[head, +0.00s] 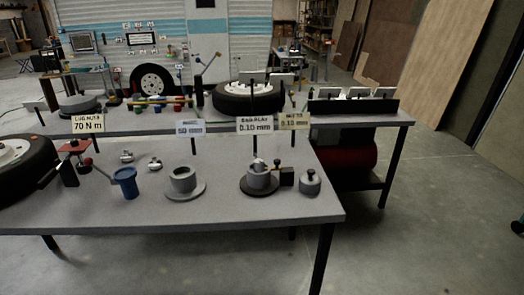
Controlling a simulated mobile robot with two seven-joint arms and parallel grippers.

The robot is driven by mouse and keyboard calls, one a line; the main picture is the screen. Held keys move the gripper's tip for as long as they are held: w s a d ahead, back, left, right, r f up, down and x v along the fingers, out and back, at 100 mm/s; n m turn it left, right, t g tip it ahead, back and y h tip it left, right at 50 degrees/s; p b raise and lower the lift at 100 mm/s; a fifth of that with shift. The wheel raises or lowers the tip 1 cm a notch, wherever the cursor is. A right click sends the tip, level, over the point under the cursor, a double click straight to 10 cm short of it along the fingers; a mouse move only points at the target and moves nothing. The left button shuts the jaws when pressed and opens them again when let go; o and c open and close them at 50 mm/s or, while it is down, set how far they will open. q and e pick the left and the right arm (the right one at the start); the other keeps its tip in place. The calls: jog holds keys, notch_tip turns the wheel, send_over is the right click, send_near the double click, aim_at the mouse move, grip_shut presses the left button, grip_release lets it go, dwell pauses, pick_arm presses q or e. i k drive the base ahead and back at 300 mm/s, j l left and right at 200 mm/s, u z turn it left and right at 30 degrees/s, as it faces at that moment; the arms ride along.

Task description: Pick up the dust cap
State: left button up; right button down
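No part is clearly marked as the dust cap, so I cannot tell which one it is. A grey round piece with a dark knob (310,183) stands near the front right corner of the grey table (230,212). Two small silvery parts, one at the back (127,156) and one to its right (155,164), sit on the table's left half. A grey hollow cylinder on a flange (184,181) stands mid-table. A similar hub on a dark base (258,178) stands right of it. Neither of my grippers shows in the head view.
A blue cup (125,183) and a tyre (22,165) are on the left. Sign cards stand along the back, one reading 0.10 mm (255,125). A second bench (210,121) with another tyre (249,99) is behind. Floor at right (430,220) is clear.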

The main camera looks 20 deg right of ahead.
aim_at(309, 182)
jog(key=z, duration=1.8)
jog(key=i+j+z, duration=0.1)
jog(key=z, duration=0.35)
jog(key=j+z, duration=0.4)
jog(key=i+j, duration=0.1)
jog(key=j, duration=0.75)
